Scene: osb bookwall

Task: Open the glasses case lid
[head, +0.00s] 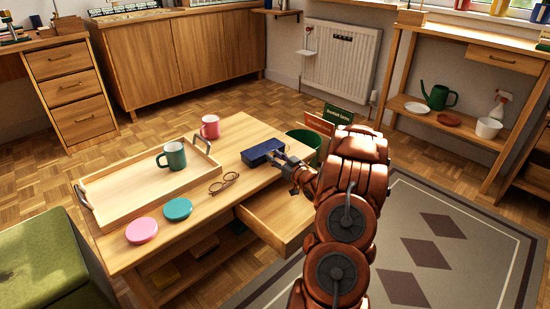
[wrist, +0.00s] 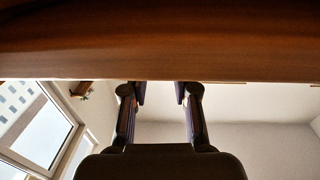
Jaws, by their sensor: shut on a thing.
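The dark blue glasses case (head: 262,151) lies on the wooden table near its right edge in the head view. Its lid looks down, but the case is small there and the seam cannot be made out. My gripper (head: 280,160) reaches in from the right and is shut on the case at its right end. In the wrist view my gripper's two fingers (wrist: 160,95) stand apart, with their tips by a brown wooden surface (wrist: 160,40). The case cannot be clearly made out in that view.
A pair of glasses (head: 224,182) lies left of the case. Pink (head: 142,230) and teal (head: 178,209) discs lie in front. An open drawer (head: 278,217) juts out below the case.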

